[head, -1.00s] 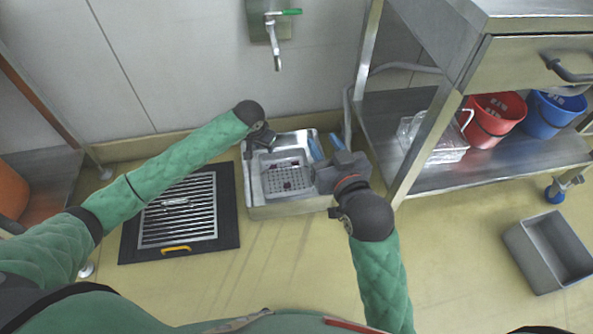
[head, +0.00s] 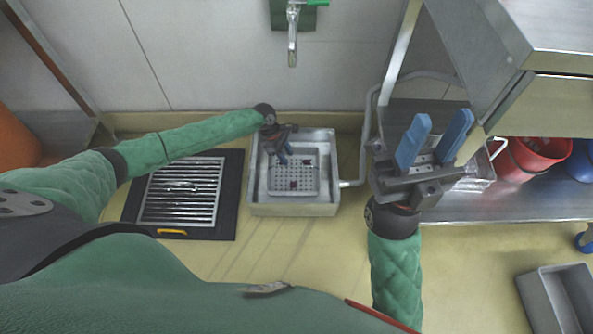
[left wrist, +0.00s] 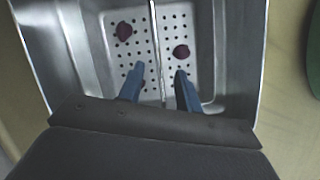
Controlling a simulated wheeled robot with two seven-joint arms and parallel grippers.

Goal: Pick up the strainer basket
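The strainer basket (head: 308,184) is a shallow grey perforated tray lying inside the metal floor sink (head: 325,205). Dark red lumps lie in it. My left gripper (head: 283,159) is over the basket's upper left part. In the left wrist view, the basket (left wrist: 145,45) shows its holes and a thin bright bar running between my blue fingers. The left fingers (left wrist: 158,82) are apart, one on each side of this bar; whether they touch it I cannot tell. My right gripper (head: 433,143) is raised to the right of the sink, fingers apart and empty.
A dark mat with a metal grate (head: 185,190) lies left of the sink. A steel shelf unit (head: 500,207) with red bucket (head: 540,158) and clear box stands right. A grey bin (head: 562,300) is lower right. A tap (head: 292,40) is on the wall above.

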